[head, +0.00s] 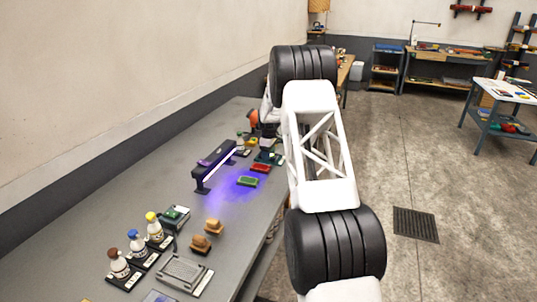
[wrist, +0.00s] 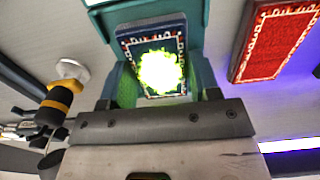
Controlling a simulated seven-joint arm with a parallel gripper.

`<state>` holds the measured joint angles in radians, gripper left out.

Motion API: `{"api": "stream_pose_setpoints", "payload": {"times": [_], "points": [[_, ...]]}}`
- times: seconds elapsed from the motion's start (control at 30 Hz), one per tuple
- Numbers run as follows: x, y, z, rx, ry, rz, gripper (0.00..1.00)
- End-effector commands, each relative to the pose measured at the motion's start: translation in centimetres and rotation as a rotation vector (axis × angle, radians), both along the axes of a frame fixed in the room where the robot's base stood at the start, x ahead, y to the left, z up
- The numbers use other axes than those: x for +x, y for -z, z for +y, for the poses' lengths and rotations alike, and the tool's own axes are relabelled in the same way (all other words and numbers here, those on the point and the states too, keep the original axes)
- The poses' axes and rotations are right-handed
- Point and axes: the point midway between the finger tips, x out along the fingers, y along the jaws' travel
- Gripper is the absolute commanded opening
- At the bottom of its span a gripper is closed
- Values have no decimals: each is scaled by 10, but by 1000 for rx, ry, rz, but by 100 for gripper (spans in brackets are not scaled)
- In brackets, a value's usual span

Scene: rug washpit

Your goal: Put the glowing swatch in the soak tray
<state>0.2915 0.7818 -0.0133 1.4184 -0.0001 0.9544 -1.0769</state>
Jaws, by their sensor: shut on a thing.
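The glowing swatch (wrist: 137,47) is dark blue with a patterned border and a bright yellow-green glow in its middle. It shows in the wrist view, just in front of my gripper (wrist: 160,103). My gripper is shut on the swatch; its grip points are partly hidden. A teal tray (wrist: 197,22), seemingly the soak tray, shows behind and around the swatch. I cannot tell whether the swatch touches its floor. In the head view the teal tray (head: 277,158) lies below my gripper, partly hidden by my arm.
A red swatch (wrist: 275,42) lies right of the teal tray; it shows in the head view (head: 260,168) near a green swatch (head: 248,181). A violet-lit lamp bar (head: 218,164) stands left of them. Bottles (head: 156,231), brushes (head: 207,237) and a grey tray (head: 183,274) occupy the near bench.

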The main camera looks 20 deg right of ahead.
Motion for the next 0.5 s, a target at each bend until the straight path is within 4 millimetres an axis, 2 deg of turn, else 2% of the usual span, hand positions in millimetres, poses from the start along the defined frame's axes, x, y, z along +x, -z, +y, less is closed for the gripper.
{"api": "stream_pose_setpoints", "payload": {"times": [0.17,0.2,0.37,0.5], "points": [[0,0,0,0,0,0,33],[0,0,0,0,0,0,63],[0,0,0,0,0,0,86],[0,0,0,0,0,0,86]]}}
